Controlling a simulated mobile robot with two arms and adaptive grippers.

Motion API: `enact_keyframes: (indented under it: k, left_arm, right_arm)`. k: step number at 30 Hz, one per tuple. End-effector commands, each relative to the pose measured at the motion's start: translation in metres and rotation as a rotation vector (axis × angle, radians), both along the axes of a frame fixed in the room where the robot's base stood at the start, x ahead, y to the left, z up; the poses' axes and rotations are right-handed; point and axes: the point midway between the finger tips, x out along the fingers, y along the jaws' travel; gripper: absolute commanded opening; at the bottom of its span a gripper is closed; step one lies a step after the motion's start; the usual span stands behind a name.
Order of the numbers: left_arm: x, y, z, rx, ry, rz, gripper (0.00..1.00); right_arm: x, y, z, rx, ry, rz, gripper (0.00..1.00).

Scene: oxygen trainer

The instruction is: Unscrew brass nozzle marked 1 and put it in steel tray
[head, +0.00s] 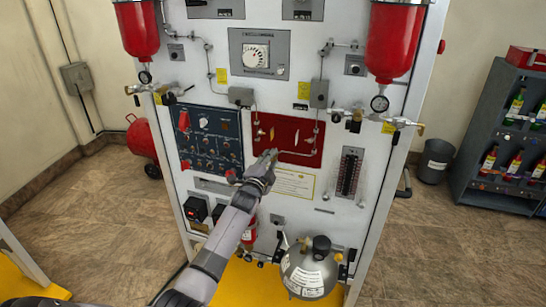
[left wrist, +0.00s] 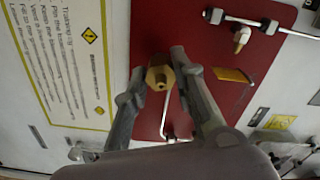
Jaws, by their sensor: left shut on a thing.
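A brass nozzle (left wrist: 157,78) with a hexagonal body and a round hole sits between the fingertips of my left gripper (left wrist: 160,76) in the left wrist view. The gripper is shut on it, in front of the red panel (left wrist: 250,60). No number on it can be read. In the head view my left gripper (head: 268,157) is at the lower left of the red panel (head: 290,146) and hides the nozzle. Another brass fitting (left wrist: 241,36) is on the panel at the end of a pipe. I cannot make out a steel tray. My right gripper is not in view.
A blue switch panel (head: 212,140) is left of the red panel. A yellow-edged notice (head: 293,183) is below it. A grey tank (head: 308,272) stands low in front of the trainer. Red cylinders (head: 394,40) hang above.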

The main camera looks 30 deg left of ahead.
Motion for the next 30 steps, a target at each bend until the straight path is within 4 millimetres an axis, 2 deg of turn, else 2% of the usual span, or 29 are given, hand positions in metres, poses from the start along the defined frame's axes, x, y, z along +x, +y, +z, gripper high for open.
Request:
enact_keyframes:
  k: [1, 4, 12, 19, 27, 30]
  left_arm:
    - [0.0004, 0.0010, 0.0051, -0.060, -0.021, 0.001, 0.00]
    - [0.0003, 0.0009, 0.0045, -0.133, -0.039, 0.001, 0.00]
    - [0.0003, 0.0011, 0.0047, -0.154, -0.045, 0.001, 0.00]
    - [0.0002, 0.0014, 0.0049, -0.413, -0.108, 0.000, 0.00]
    - [0.0001, 0.0018, 0.0046, -0.434, -0.113, 0.001, 0.00]
    - [0.0000, 0.0019, 0.0051, -0.504, -0.130, 0.001, 0.00]
  right_arm:
    - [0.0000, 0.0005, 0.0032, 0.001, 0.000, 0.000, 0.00]
    - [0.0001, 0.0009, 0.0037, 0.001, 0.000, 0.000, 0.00]
    - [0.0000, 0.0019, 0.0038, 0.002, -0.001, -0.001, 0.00]
    - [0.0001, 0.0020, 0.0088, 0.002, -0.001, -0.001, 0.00]
    - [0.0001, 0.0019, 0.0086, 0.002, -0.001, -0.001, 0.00]
    - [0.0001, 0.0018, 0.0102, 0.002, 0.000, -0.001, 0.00]
